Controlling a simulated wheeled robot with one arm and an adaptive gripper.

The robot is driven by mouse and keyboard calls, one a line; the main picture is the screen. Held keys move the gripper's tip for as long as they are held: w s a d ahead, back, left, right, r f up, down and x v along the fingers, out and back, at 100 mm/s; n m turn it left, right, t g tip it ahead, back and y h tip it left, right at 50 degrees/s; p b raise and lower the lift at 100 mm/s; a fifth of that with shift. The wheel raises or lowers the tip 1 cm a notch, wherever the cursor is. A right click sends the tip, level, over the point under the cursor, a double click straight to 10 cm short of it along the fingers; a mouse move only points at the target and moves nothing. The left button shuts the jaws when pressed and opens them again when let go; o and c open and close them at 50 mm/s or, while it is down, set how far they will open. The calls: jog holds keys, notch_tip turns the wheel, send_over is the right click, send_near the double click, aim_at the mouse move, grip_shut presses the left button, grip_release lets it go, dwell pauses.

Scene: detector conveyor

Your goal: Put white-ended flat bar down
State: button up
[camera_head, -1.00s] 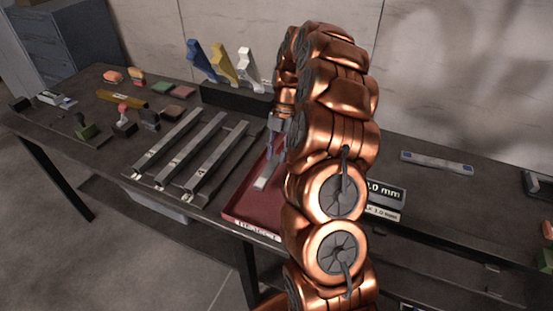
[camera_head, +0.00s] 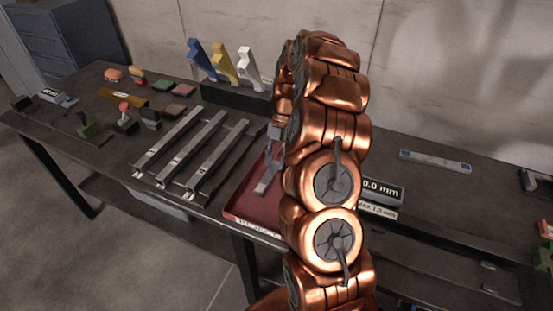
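A flat bar (camera_head: 266,185) shows as a short grey strip, slanted, at the red tray (camera_head: 243,209). Its near end is visible; the rest is hidden behind my gripper and arm. My gripper (camera_head: 272,160) points down over the tray at the bar's upper part. The fingers are small and partly covered by my arm, so whether they grip the bar or stand open around it is unclear. I cannot tell whether the bar rests on the tray floor or hangs just above it.
Parallel metal rails (camera_head: 190,150) stand left of the tray. A blue-ended bar (camera_head: 435,161) lies on the table at right. A display reading "0.0 mm" (camera_head: 380,190) is right of my arm. Blue, yellow and white angled pieces (camera_head: 224,62) stand at the back.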

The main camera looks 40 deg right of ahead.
jog(key=o, duration=0.3)
jog(key=shift+o, duration=0.2)
jog(key=shift+r, duration=0.1)
jog(key=shift+r, duration=0.15)
jog(key=shift+w+d+r, duration=0.15)
jog(key=b+v, duration=0.3)
jog(key=v, duration=0.8)
jog(key=shift+r, duration=0.2)
